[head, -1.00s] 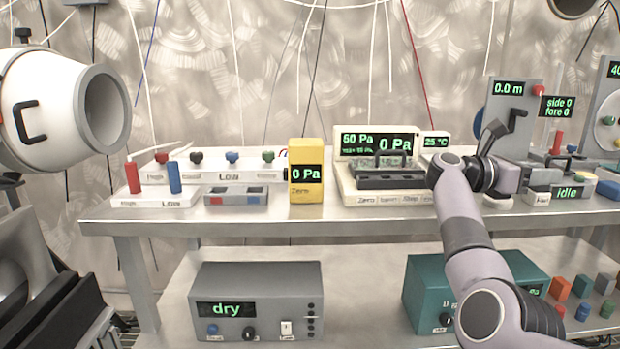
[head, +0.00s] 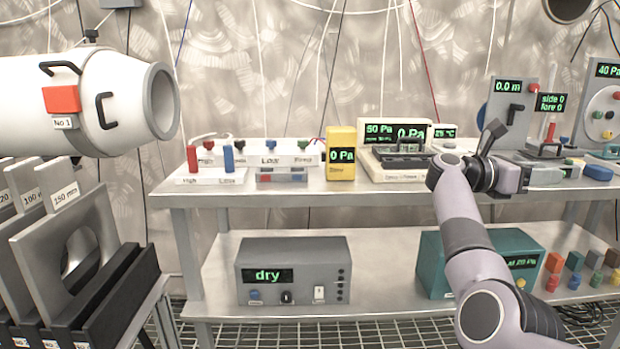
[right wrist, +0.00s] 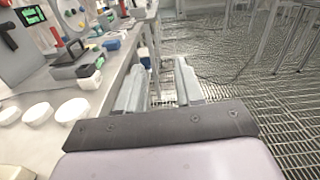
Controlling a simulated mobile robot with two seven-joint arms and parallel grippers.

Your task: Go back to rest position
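My right arm (head: 465,235) reaches up from the lower right of the head view, its wrist in front of the upper bench's front edge. My left gripper is not in view.
The steel bench (head: 300,200) carries a yellow gauge (head: 341,172) and other instruments. A grey "dry" box (head: 293,290) and a teal box (head: 430,265) stand on the lower shelf. At left are a white cylinder (head: 60,95) and a rack of plates (head: 50,225). Grated floor (right wrist: 240,90) is open.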

